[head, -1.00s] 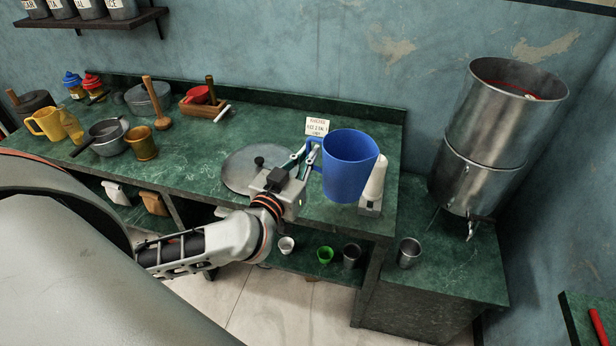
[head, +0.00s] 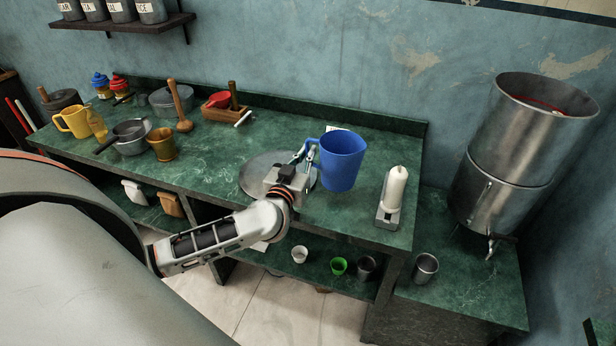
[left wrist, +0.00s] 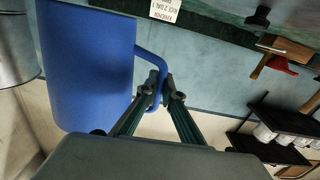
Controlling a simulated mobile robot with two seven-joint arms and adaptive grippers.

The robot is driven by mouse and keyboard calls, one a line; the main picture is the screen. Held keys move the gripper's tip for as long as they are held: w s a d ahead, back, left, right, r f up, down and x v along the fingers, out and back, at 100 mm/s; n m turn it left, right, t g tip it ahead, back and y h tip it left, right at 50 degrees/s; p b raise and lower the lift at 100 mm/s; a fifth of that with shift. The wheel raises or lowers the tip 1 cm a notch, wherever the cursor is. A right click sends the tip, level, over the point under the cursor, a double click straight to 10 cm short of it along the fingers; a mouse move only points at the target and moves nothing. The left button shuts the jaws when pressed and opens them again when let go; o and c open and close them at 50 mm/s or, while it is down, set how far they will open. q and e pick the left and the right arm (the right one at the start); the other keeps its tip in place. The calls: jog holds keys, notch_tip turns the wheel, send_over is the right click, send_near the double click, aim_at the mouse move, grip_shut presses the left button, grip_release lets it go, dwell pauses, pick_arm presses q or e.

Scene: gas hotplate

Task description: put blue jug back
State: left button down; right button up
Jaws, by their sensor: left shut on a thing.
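The blue jug (head: 342,162) is upright over the right part of the green counter (head: 225,150), with its handle to the left. It also shows large at the left of the left wrist view (left wrist: 88,65), where the picture is turned over. My left gripper (head: 308,153) is shut on the jug's handle; the fingers close on it in the left wrist view (left wrist: 163,92). I cannot tell whether the jug's base touches the counter. A small lettered card (left wrist: 167,10) is mostly hidden behind the jug in the head view. My right gripper is not in view.
A white candle-like object on a holder (head: 395,190) stands right of the jug. A round metal lid (head: 256,174) lies left, partly under my gripper. A tall steel urn (head: 505,160) stands further right. Pots and a mortar (head: 161,144) fill the counter's left; its middle is clear.

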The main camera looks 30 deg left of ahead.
pick_arm(q)
notch_tip(320, 180, down, 3)
jog(key=shift+b, duration=0.35)
notch_tip(320, 180, down, 4)
jog(key=shift+f+b, duration=0.2)
jog(key=shift+b, duration=0.7)
jog(key=shift+r, duration=0.1)
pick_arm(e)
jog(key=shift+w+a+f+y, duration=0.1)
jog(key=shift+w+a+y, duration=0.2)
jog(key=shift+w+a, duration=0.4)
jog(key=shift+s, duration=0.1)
pick_arm(q)
jog(key=c, duration=2.2)
grip_release()
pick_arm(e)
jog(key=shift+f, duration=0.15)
